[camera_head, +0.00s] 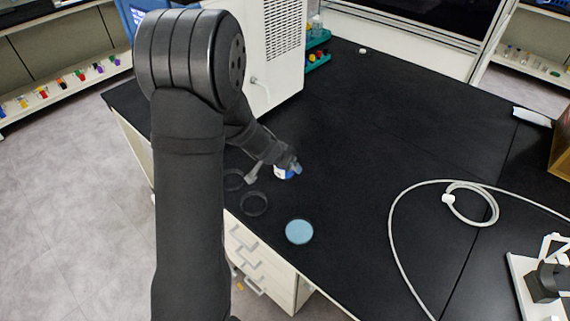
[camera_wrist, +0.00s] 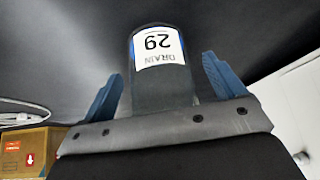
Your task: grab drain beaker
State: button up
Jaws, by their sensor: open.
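The drain beaker (camera_wrist: 160,85) is dark and clear-looking, with a white and blue label reading "DRAIN 29" upside down in the wrist view. In the head view only a small white and blue part of the beaker (camera_head: 283,174) shows on the black bench, mostly hidden by my arm's end. My gripper (camera_wrist: 162,68) is open. Its two blue fingers stand apart on either side of the beaker, with a visible gap on both sides. In the head view my gripper (camera_head: 295,167) is low at the beaker.
Two dark round rings, one here (camera_head: 254,204), and a light blue disc (camera_head: 299,231) lie near the bench's front edge. A white machine (camera_head: 270,50) stands behind my arm. A grey hose (camera_head: 393,225) curls at the right. The middle of the bench (camera_head: 390,130) is clear.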

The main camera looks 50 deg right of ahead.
jog(key=shift+d+f, duration=0.3)
jog(key=shift+f, duration=0.15)
jog(key=shift+w, duration=0.1)
jog(key=c, duration=1.1)
jog(key=shift+r, duration=0.2)
